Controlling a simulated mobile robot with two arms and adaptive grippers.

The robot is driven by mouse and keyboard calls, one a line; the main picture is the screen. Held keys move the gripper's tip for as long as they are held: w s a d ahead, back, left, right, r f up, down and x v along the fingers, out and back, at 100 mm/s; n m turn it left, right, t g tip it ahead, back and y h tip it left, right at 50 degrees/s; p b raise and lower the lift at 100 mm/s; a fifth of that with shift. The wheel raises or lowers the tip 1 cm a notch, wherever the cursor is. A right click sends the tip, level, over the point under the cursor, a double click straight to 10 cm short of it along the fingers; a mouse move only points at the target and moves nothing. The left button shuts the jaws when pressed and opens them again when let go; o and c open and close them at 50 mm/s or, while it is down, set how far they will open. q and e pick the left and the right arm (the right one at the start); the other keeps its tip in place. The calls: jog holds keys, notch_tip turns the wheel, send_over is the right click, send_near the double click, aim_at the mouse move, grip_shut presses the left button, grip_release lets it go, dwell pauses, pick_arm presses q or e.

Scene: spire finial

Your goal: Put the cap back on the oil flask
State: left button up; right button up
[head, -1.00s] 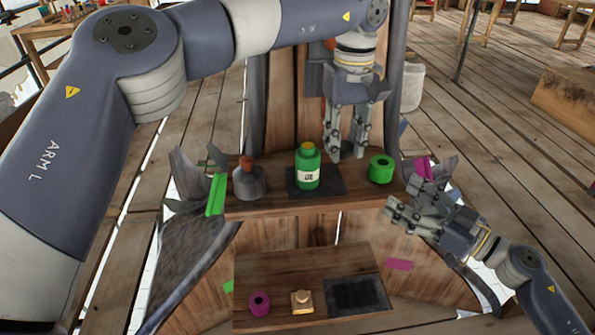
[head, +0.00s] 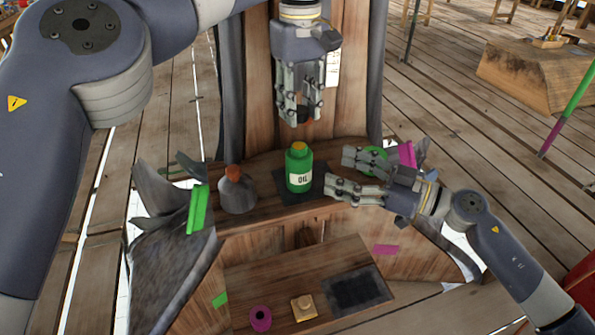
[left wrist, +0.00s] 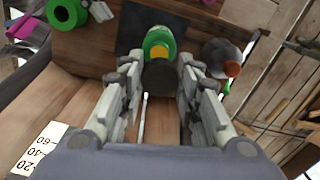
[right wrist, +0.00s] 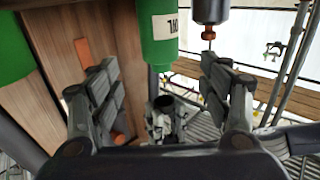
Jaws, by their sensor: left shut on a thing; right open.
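The oil flask (head: 299,172) is a green bottle with an "OIL" label and an orange-yellow top. It stands upright on a dark mat on the upper shelf. My left gripper (head: 302,116) is above the flask, shut on a dark round cap (left wrist: 160,76), apart from the flask. The cap also shows in the right wrist view (right wrist: 164,103). My right gripper (head: 338,173) is open just right of the flask. In the right wrist view the upside-down flask (right wrist: 158,40) shows between its fingers.
A grey flask with an orange stopper (head: 237,192) stands left of the oil flask. A green ring (head: 374,157) is partly hidden behind my right gripper. The lower shelf holds a magenta ring (head: 260,318), a wooden piece (head: 303,308) and a dark pad (head: 356,290).

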aim_at(311, 161)
pick_arm(q)
jog(key=shift+d, duration=0.1)
pick_arm(e)
jog(key=x, duration=1)
jog(key=shift+w+a, duration=0.1)
jog(key=shift+a, duration=0.1)
jog(key=c, duration=1.6)
pick_arm(q)
jog(key=shift+f, duration=2.45)
jog(key=shift+f, duration=0.9)
jog(key=shift+f, duration=0.35)
jog(key=shift+s+f, duration=0.1)
jog(key=shift+f, duration=0.2)
